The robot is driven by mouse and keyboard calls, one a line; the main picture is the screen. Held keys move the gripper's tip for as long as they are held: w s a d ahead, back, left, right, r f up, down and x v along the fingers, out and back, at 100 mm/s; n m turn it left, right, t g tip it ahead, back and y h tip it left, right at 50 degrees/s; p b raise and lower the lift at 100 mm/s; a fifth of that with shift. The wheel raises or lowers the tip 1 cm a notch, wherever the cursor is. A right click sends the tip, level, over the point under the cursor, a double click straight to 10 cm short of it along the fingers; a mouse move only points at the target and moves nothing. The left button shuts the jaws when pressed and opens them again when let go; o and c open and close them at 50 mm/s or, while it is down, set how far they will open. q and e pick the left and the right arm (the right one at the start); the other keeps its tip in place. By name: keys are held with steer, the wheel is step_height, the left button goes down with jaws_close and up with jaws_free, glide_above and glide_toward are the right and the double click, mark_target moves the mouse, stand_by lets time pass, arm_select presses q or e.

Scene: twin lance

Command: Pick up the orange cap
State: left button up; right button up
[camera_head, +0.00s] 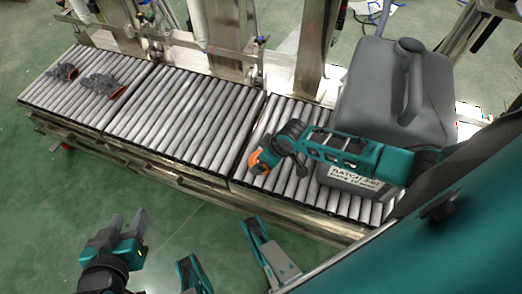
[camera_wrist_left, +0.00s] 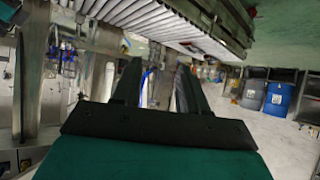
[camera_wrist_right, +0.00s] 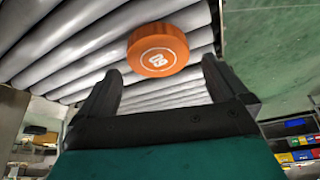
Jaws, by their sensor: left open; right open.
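The orange cap (camera_head: 258,162) is on the roller conveyor (camera_head: 165,113), partly hidden behind my right gripper (camera_head: 279,156) in the head view. In the right wrist view the cap (camera_wrist_right: 157,50) shows its round face with a white mark, just beyond the open fingertips of my right gripper (camera_wrist_right: 160,78) and roughly between them. I cannot tell whether the fingers touch it. My left gripper (camera_head: 127,220) is open and empty, in front of the conveyor's near edge. In the left wrist view my left gripper (camera_wrist_left: 160,75) has nothing between its fingers.
A big dark grey canister (camera_head: 370,95) with a handle stands at the conveyor's right end, close behind my right arm. Two grey gloves (camera_head: 63,71) (camera_head: 102,85) with orange cuffs lie at the left end. The middle rollers are clear. Metal posts (camera_head: 315,45) stand behind.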

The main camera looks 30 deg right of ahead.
steer(key=b+x, duration=0.1)
steer(key=x, duration=0.2)
steer(key=shift+d, duration=0.1)
steer(key=shift+w+f+b, duration=0.1)
steer(key=shift+f+b, duration=0.2)
steer(key=shift+r, duration=0.1)
steer(key=shift+c, duration=0.6)
steer(key=c, duration=0.6)
arm_select(q)
steer(key=shift+w+d+f, duration=0.15)
steer(key=shift+d+f, duration=0.35)
steer(key=shift+f, duration=0.05)
arm_select(e)
steer(key=shift+c, duration=0.9)
